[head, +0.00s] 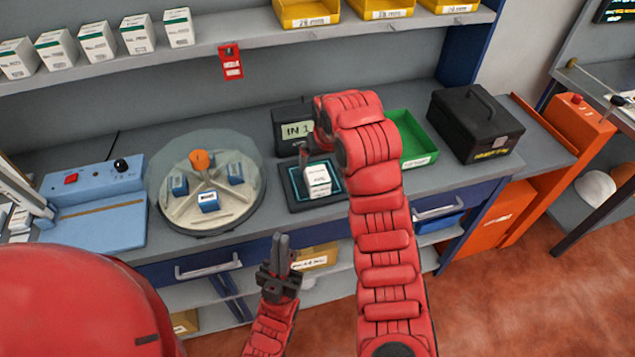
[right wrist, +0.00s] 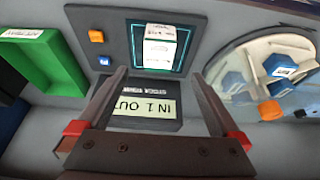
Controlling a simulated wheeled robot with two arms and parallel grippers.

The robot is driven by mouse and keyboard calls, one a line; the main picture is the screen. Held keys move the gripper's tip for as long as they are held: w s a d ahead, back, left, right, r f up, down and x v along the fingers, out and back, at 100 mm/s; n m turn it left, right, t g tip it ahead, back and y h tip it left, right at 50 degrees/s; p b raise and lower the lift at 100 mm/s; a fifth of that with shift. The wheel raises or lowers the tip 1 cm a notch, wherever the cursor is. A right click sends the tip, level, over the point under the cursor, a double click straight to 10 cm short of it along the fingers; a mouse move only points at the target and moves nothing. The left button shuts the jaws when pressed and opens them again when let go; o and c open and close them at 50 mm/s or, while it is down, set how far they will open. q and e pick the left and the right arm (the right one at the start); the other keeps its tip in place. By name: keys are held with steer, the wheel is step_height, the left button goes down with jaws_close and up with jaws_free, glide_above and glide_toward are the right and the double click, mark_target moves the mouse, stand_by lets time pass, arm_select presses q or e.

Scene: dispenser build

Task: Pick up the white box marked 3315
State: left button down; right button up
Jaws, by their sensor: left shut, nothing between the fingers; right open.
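A small white box (head: 317,180) with a green band stands on a dark square pad (head: 296,201) with a teal outline, on the counter. In the right wrist view, the box (right wrist: 160,47) is ahead of my right fingertips; its marking is too small to read. My right gripper (right wrist: 160,73) is open and empty, its fingers apart on either side of the view below the box. In the head view it is mostly hidden by my right arm. My left gripper (head: 282,248) is shut and empty, low in front of the counter edge.
A black display unit (head: 291,118) reading "IN 1" stands behind the pad. A round turntable (head: 190,215) with blue boxes is left of it, a green bin (head: 415,135) and black case (head: 474,122) right. Several white boxes (head: 97,42) line the shelf.

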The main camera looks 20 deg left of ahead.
mark_target(317, 174)
steer(key=x, duration=0.7)
steer(key=shift+w, duration=0.1)
steer(key=shift+p+x, duration=0.75)
steer(key=shift+x, duration=0.15)
steer(key=shift+w+a+f+p, duration=0.3)
steer(key=shift+w+f+p, duration=0.2)
steer(key=shift+f, duration=0.2)
steer(key=shift+x, duration=1.05)
jaws_close()
